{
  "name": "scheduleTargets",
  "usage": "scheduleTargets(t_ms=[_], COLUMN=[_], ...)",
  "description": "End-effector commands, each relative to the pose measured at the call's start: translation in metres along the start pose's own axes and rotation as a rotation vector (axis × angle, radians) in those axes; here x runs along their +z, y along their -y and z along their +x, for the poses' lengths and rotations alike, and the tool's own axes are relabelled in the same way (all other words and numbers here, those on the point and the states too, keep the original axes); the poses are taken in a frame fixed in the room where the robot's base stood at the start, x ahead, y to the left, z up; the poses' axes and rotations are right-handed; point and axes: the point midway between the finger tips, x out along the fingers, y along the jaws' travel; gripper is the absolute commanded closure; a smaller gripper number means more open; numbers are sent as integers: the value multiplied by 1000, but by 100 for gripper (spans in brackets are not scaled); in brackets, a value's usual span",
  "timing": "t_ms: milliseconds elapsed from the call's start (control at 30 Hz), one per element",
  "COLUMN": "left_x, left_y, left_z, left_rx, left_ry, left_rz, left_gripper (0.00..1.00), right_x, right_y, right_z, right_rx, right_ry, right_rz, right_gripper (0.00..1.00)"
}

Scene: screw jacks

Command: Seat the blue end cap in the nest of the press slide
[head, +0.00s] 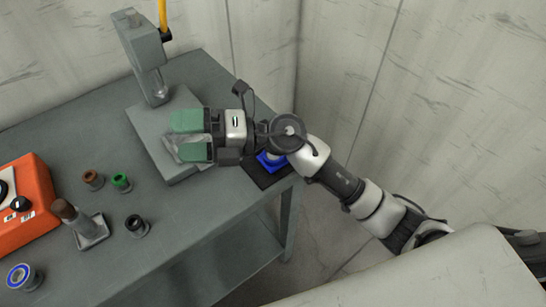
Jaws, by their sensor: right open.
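A blue part (268,163), probably the end cap, sits on a black mat (270,179) at the table's right edge, partly hidden under my right wrist. The grey press (146,60) stands at the back of the table on a flat base (143,124). My right gripper (176,136) has green fingers, is open and hovers over the right part of that base. A light grey piece, perhaps the press slide (183,150), shows between and below the fingers; its nest is hidden. My left gripper is not in view.
Brown (93,180), green (121,182) and black (136,226) flanged parts stand on the table (190,220). A brown-topped post (80,222), a blue-ringed part (22,276) and an orange box (28,205) are at left. The front right tabletop is clear.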

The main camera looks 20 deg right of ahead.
Motion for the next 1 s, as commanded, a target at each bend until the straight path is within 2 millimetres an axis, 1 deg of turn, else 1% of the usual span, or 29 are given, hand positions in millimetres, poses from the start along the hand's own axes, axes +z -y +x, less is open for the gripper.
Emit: scheduleTargets(t_ms=[33, 67, 100, 133, 167, 200, 233, 267, 300, 333, 400, 500, 600, 667, 900, 1000], left_x=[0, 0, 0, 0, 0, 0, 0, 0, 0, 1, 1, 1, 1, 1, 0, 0], left_y=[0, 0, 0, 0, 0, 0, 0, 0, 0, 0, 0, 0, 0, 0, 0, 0], left_z=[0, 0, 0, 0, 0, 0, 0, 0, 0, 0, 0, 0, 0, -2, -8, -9], left_rx=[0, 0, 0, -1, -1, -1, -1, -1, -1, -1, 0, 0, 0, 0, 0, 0], left_ry=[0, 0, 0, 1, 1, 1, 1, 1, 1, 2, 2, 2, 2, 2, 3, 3], left_rz=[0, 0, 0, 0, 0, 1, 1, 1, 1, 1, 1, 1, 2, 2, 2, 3], left_gripper=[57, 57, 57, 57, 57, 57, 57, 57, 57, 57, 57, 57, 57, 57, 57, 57], right_x=[-2, -3, -3, 0, 4, 11, 18, 25, 35, 43, 58, 74, 81, 81, 72, 70], right_y=[15, 26, 42, 54, 64, 75, 82, 87, 92, 93, 92, 85, 81, 85, 120, 129], right_z=[1, -1, -8, -15, -24, -40, -52, -65, -83, -96, -122, -150, -166, -170, -176, -177], right_rx=[-137, -230, -361, -464, -567, -707, -811, -911, -1039, -1127, -1309, -1492, -1589, -1613, -1616, -1615], right_ry=[-120, -190, -277, -337, -389, -448, -485, -516, -547, -564, -586, -597, -595, -597, -599, -599], right_rz=[-76, -114, -158, -185, -208, -230, -242, -250, -252, -251, -238, -210, -187, -179, -176, -180], right_gripper=[2, 2, 2, 2, 2, 2, 2, 2, 2, 2, 2, 2, 2, 2, 2, 2])
